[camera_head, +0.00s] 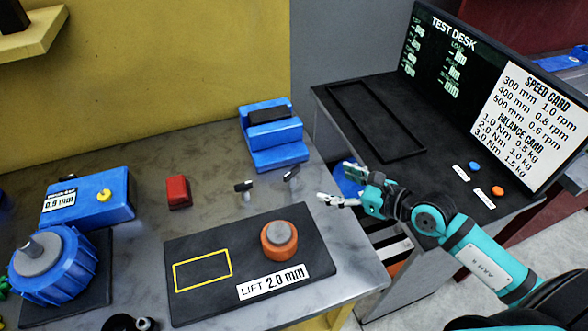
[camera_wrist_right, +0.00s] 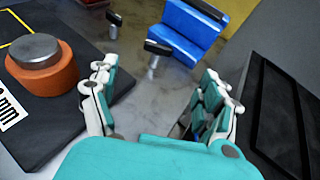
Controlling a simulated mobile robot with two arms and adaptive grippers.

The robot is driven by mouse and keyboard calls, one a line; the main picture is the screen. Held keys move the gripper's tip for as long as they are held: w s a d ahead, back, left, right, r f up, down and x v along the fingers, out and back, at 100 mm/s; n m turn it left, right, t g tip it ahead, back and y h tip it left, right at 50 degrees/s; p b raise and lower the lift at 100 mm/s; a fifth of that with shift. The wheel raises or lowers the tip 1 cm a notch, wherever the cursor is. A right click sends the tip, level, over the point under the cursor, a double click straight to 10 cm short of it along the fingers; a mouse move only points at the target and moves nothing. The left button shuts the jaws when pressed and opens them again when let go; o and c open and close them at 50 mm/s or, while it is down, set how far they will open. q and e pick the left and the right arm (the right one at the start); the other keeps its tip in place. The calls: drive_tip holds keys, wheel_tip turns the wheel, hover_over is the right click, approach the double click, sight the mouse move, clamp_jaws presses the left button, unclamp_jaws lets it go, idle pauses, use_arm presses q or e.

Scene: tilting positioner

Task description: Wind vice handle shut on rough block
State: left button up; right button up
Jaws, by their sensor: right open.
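The blue vice (camera_head: 278,158) stands at the back right of the grey table, and a dark block (camera_head: 268,116) sits between its jaws. The vice also shows at the top of the right wrist view (camera_wrist_right: 188,28). Two small dark-topped T-shaped pieces with grey stems stand in front of it, one on the left (camera_head: 244,188) and one on the right (camera_head: 291,174); I cannot tell which is the vice handle. My right gripper (camera_head: 341,183) is open and empty, to the right of the right piece and apart from it. My left gripper is out of view.
A black plate (camera_head: 215,250) carries an orange-and-grey round part (camera_head: 279,241). A red block (camera_head: 178,192) and a blue unit (camera_head: 95,203) stand further left. A black desk (camera_head: 440,165) with a sign screen is on the right, across a gap.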

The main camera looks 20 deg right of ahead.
sight(294, 172)
drive_tip(key=p+x, duration=0.1)
drive_tip(key=x, duration=1.4)
drive_tip(key=shift+w+a+f+p, duration=0.15)
drive_tip(key=shift+p, duration=0.15)
drive_tip(key=c, duration=1.1)
drive_tip(key=p, duration=0.2)
drive_tip(key=shift+r+m+h+p, duration=0.25)
drive_tip(key=shift+m+h+p, duration=0.05)
drive_tip(key=shift+h, duration=0.1)
drive_tip(key=shift+c, duration=0.4)
drive_tip(key=shift+f, duration=0.25)
